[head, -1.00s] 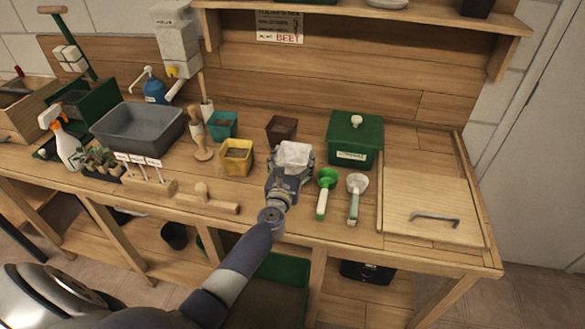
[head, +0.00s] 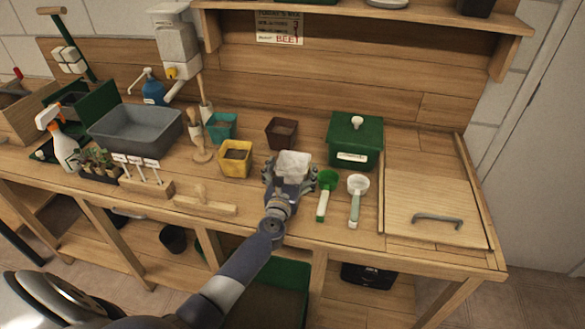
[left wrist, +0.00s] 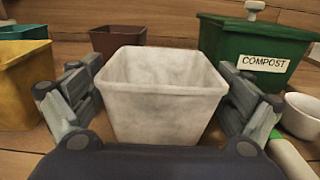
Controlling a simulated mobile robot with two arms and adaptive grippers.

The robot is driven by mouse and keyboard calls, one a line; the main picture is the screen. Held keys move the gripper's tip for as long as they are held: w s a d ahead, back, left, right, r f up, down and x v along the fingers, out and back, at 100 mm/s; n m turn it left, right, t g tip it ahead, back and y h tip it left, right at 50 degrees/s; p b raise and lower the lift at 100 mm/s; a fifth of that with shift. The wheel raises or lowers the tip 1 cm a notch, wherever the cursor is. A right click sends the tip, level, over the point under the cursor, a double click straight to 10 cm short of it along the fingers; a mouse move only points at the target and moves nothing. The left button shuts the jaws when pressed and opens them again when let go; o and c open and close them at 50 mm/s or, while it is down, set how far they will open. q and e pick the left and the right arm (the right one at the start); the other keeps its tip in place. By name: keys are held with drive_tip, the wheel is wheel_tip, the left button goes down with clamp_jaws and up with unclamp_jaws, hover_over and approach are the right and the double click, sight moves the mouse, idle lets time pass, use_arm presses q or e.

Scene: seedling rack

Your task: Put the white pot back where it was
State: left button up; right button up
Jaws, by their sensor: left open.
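The white pot (head: 293,165) stands upright on the wooden bench, in front of the brown pot (head: 281,133) and to the right of the yellow pot (head: 235,158). My left gripper (head: 290,172) is open around it. In the left wrist view the white pot (left wrist: 160,95) sits between the spread fingers, with a small gap at each side. The pot's base is partly hidden by my gripper. My right gripper is not in view.
A teal pot (head: 222,127) stands behind the yellow one. The green compost box (head: 355,140) is at the back right. A green scoop (head: 327,195) and a white scoop (head: 355,201) lie close to the right of my gripper. A wooden tool (head: 205,203) lies to the left.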

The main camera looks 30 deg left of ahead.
use_arm(q)
drive_tip(key=shift+r, duration=0.2)
drive_tip(key=v, duration=1.2)
drive_tip(key=shift+f, duration=0.1)
